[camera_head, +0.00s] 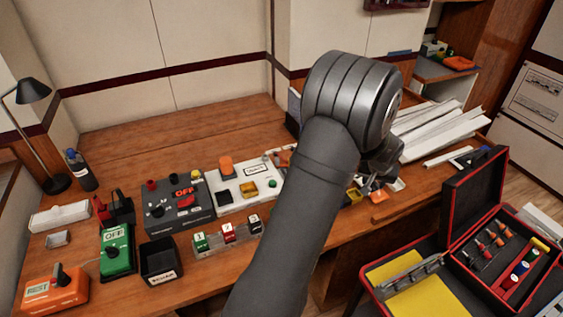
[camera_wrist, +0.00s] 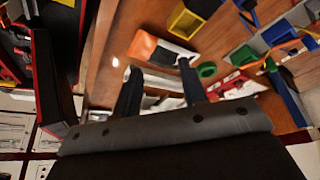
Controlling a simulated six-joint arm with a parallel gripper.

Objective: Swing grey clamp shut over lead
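My gripper (camera_head: 378,182) hangs over the right part of the wooden desk, partly hidden by my own arm. In the wrist view its two dark fingers (camera_wrist: 158,84) stand apart, with nothing clearly held between them. An orange and white block (camera_wrist: 162,50) lies on the desk just beyond the fingertips. A grey piece with blue and yellow parts (camera_wrist: 272,38) lies further right. I cannot tell whether it is the grey clamp, and I cannot pick out the lead. My arm hides part of this area in the head view.
A yellow open box (camera_wrist: 187,20), a green ring (camera_wrist: 207,70) and a red part (camera_wrist: 234,86) lie near the fingers. A black-red case (camera_head: 470,215) stands open at the right.

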